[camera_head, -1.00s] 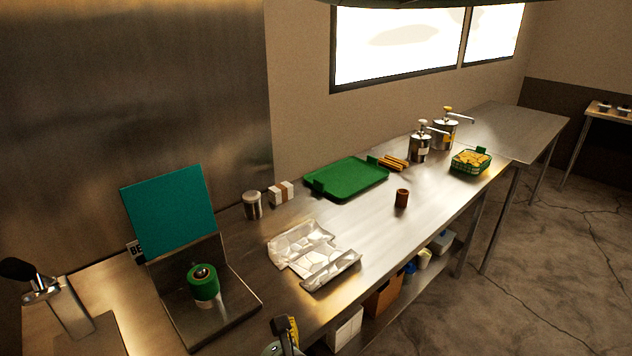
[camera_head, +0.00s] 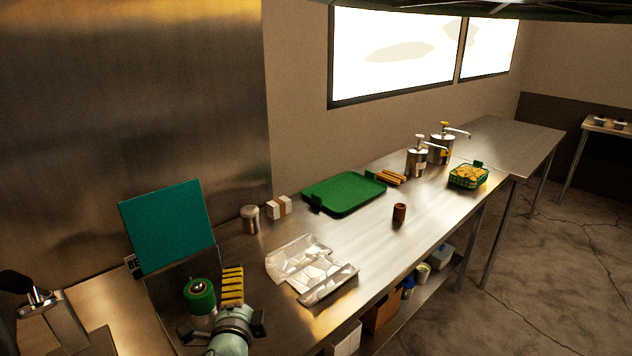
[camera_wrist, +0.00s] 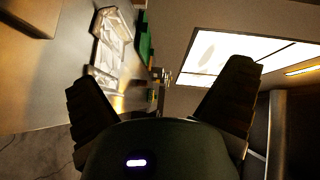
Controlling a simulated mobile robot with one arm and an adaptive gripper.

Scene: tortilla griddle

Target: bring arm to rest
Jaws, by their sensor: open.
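My gripper (camera_head: 230,318) shows at the bottom of the head view, low in front of the steel counter's left part. In the wrist view my gripper (camera_wrist: 162,90) has its two dark ribbed fingers spread wide apart. Nothing is held between them. A yellow ribbed piece shows just above my wrist in the head view; I cannot tell whether it belongs to the gripper. A green-banded round object (camera_head: 200,295) stands on a steel plate just left of my gripper. A teal panel (camera_head: 168,225) stands upright behind it.
On the counter to the right are crumpled foil (camera_head: 305,265), a metal shaker (camera_head: 250,218), a green tray (camera_head: 345,194), a brown cup (camera_head: 399,212), pump dispensers (camera_head: 417,162) and a green basket (camera_head: 468,176). Bare counter lies around the cup. A shelf below holds boxes.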

